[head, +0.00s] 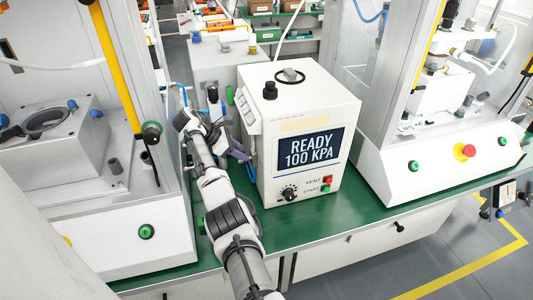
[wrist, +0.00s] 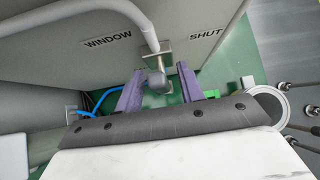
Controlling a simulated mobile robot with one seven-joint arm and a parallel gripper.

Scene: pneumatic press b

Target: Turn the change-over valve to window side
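The change-over valve (wrist: 157,80) shows in the wrist view as a grey knob on a small metal piece at the pale side panel. The WINDOW label (wrist: 108,42) is left of it and the SHUT label (wrist: 205,34) right of it. The knob lies between the two labels, toward the bottom of the picture. My gripper (wrist: 159,72) has its purple fingers open, one on each side of the knob, with visible gaps. In the head view my gripper (head: 238,150) is beside the left side of the white press unit (head: 285,140); the valve is hidden there.
A pale tube (wrist: 75,18) curves over the panel to the valve. A blue hose (wrist: 103,97) lies left of the fingers. The unit's display (head: 310,149) reads READY 100 KPA. A machine with a yellow post (head: 115,65) stands close left of my arm. Green bench top (head: 340,218) is bare in front.

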